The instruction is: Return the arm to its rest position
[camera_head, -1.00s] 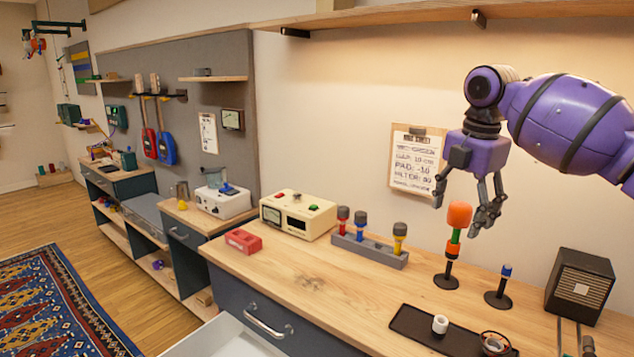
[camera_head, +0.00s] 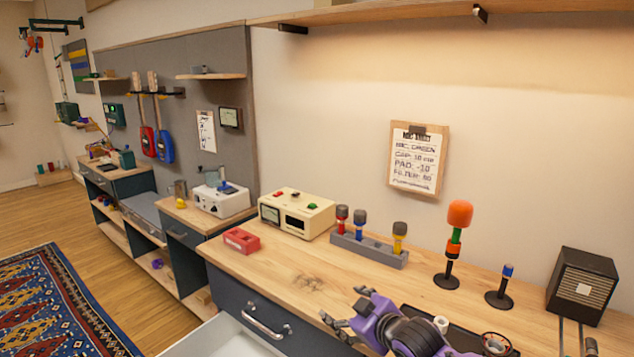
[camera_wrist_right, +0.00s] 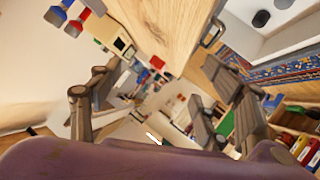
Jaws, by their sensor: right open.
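My right gripper (camera_head: 343,316) is low at the front edge of the wooden bench (camera_head: 300,270), in front of the black tray (camera_head: 412,318). Its fingers are spread and hold nothing. In the right wrist view the open fingers (camera_wrist_right: 160,110) frame the bench edge and the room beyond, with nothing between them. A microphone with an orange cover and green body (camera_head: 456,228) stands upright on a black stand, well behind the gripper and apart from it. My left gripper is in neither view.
A grey rack (camera_head: 368,248) holds red, blue and yellow microphones. A cream meter box (camera_head: 296,214), a red box (camera_head: 241,240), a short stand (camera_head: 498,295) and a black speaker (camera_head: 581,284) stand on the bench. An open drawer (camera_head: 225,338) juts out at the front.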

